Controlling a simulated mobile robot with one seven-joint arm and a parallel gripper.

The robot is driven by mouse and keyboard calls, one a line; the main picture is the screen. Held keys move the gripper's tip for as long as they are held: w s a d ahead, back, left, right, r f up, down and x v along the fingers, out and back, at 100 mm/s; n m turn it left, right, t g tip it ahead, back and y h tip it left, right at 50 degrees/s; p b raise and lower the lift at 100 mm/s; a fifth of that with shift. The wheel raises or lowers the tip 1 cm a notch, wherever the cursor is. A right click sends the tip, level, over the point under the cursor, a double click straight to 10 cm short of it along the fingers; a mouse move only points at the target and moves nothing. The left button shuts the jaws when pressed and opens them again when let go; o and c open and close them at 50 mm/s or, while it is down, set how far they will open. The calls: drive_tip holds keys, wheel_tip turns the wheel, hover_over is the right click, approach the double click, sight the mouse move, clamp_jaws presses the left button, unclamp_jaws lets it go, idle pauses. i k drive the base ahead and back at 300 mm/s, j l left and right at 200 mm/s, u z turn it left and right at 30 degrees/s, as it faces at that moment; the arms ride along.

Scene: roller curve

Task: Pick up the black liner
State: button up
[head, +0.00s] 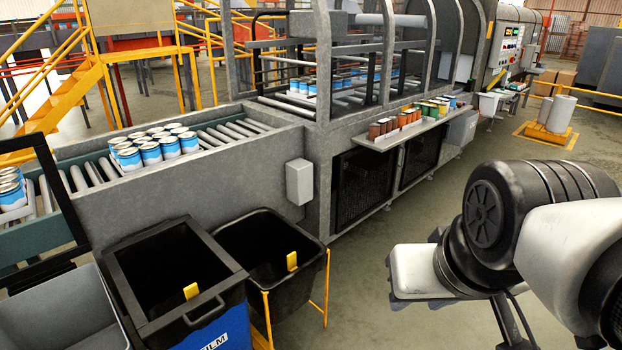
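Two black open liners stand at the lower left of the head view, and I cannot tell which one the task means. My arm is at the right, clear of both. Fingertips of my gripper are not visible.
A grey open bin (65,318) is at the lower left corner. Behind the bins runs a grey conveyor wall (235,165) with blue-and-white cans (150,152) on rollers. A shelf with coloured cans (398,126) juts out at centre. The floor (375,260) between bins and arm is clear.

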sight(282, 259)
drive_tip(key=i+l, duration=0.15)
drive_tip(key=i, duration=0.3)
drive_tip(key=i+l, duration=0.15)
drive_tip(key=i, duration=0.3)
drive_tip(key=i+l, duration=0.1)
drive_tip(key=i, duration=0.4)
drive_tip(key=i+l+u, duration=0.15)
drive_tip(key=i+u, duration=0.25)
drive_tip(key=i+l+u, duration=0.2)
drive_tip(key=u, duration=0.15)
drive_tip(key=i+l+u, duration=0.2)
drive_tip(key=u, duration=0.2)
drive_tip(key=i+l+u, duration=0.2)
drive_tip(key=l+u, duration=0.2)
